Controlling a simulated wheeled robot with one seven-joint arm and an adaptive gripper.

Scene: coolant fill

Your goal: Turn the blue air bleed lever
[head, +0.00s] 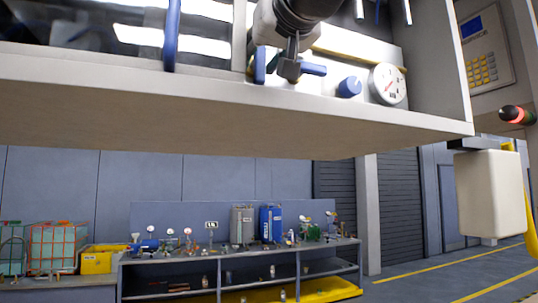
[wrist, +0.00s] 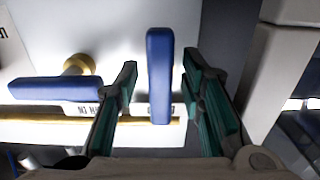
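In the wrist view my gripper (wrist: 160,82) is open, with a finger on each side of an upright blue lever (wrist: 160,75). A gap shows between the lever and each finger. A second blue lever (wrist: 55,89) lies horizontal to the left, by a brass fitting. In the head view my gripper (head: 289,67) is at the panel, between an upright blue lever (head: 259,65) and a horizontal blue lever (head: 312,68). The labels are partly hidden by the fingers and the lever, so I cannot read which lever is the air bleed.
A blue knob (head: 349,87) and a round gauge (head: 388,84) are right of my gripper. A pale ledge (head: 230,105) runs below the panel. In the wrist view a grey post (wrist: 283,70) stands close on the right. A white container (head: 488,195) hangs at the right.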

